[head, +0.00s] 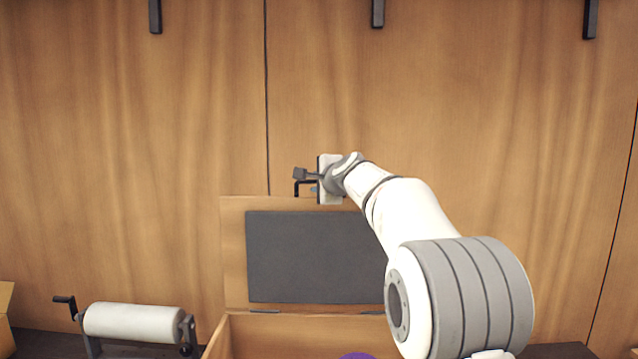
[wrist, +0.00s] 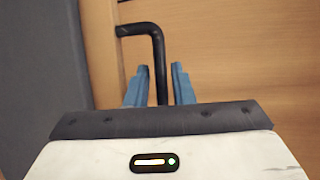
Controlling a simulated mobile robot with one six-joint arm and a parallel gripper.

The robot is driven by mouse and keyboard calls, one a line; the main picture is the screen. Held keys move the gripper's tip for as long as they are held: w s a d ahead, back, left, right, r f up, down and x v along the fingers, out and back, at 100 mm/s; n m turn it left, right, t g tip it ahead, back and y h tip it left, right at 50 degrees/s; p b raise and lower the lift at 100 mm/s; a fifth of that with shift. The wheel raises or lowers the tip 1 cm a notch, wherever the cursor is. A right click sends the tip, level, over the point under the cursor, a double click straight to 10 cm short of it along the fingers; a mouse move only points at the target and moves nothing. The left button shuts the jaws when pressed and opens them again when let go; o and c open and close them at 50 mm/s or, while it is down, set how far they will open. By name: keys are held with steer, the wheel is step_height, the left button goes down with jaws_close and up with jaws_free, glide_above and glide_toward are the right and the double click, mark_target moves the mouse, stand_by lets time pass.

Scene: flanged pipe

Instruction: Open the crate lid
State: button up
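The crate lid (head: 235,250) stands upright at the back of the wooden crate (head: 216,336), with a dark grey panel on its inner face. Its black handle (head: 297,187) is at the lid's top edge. In the wrist view the bent black handle (wrist: 158,62) runs between the two blue fingers of my gripper (wrist: 159,78). The fingers are open, with a gap visible on each side of the bar. In the head view my gripper (head: 311,184) is at the handle, above the lid's top edge. My arm covers the lid's right side.
A white roller with a black crank (head: 133,323) stands left of the crate. A purple thing (head: 357,356) shows inside the crate at the bottom edge. A wooden wall (head: 130,150) with black pegs along its top stands behind. The space left of my gripper above the roller is free.

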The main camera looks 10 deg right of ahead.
jaws_close()
steer(key=shift+s+f+b, duration=0.25)
steer(key=shift+f+b, duration=0.05)
steer(key=shift+b, duration=0.5)
steer(key=s+a+t+b, duration=0.1)
steer(key=s+t+b, duration=0.1)
steer(key=s+b, duration=0.4)
steer(key=b, duration=0.4)
steer(key=shift+s+a+r+n, duration=0.15)
steer(key=shift+a+n, duration=0.05)
steer(key=shift+n, duration=0.2)
